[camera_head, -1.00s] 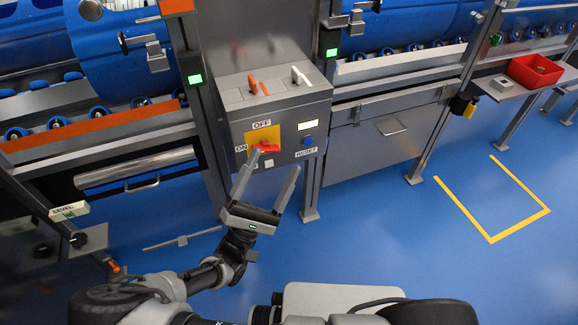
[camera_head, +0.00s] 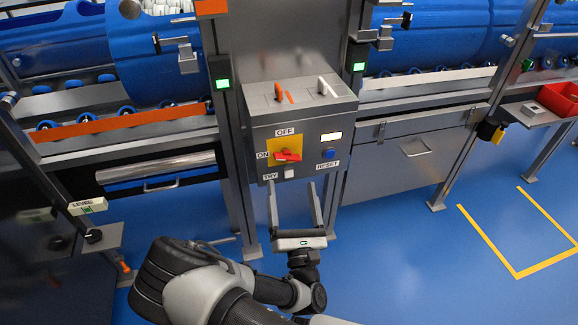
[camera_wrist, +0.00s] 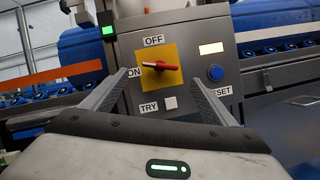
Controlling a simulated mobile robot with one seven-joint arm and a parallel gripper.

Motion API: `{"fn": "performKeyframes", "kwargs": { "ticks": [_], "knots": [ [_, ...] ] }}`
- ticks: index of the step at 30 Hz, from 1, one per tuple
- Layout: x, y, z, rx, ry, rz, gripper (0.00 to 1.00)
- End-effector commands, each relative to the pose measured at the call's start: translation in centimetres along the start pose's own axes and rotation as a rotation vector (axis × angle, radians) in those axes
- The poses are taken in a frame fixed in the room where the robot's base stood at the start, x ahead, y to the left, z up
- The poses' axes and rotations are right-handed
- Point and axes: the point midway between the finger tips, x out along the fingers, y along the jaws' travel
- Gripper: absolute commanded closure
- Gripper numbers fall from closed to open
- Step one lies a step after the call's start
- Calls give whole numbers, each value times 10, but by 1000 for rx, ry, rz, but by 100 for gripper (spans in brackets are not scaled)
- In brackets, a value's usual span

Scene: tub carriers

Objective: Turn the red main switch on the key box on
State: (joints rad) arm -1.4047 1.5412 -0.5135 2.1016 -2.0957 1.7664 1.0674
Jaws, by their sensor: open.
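The key box (camera_head: 345,112) is a grey metal box on a post. On its front, the red main switch (camera_head: 287,156) sits on a yellow plate (camera_head: 272,145), with an OFF label above and an ON label to the left. In the wrist view the red switch (camera_wrist: 158,65) lies nearly level across the plate. My gripper (camera_head: 293,187) is open and empty, just below the box front in the head view. In the wrist view its fingers (camera_wrist: 158,76) stand left and right of the switch, apart from it.
Below the switch is a white TRY button (camera_wrist: 170,102); to the right are a blue RESET button (camera_wrist: 216,72) and a lit display (camera_wrist: 211,48). An orange lever (camera_head: 284,94) and a white lever (camera_head: 327,87) stand on the box top.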

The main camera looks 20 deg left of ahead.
Motion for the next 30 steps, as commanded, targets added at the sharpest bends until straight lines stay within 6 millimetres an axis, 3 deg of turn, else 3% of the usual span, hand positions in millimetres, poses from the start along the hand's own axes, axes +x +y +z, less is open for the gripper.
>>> {"fn": "performKeyframes", "kwargs": {
  "ticks": [6,12,25,30],
  "knots": [
    [46,0,-1,2,-3,0,20],
    [74,0,-1,0,-2,0,20],
    [84,0,0,-1,0,-1,20],
    [84,0,0,-1,0,-1,49]
  ]
}}
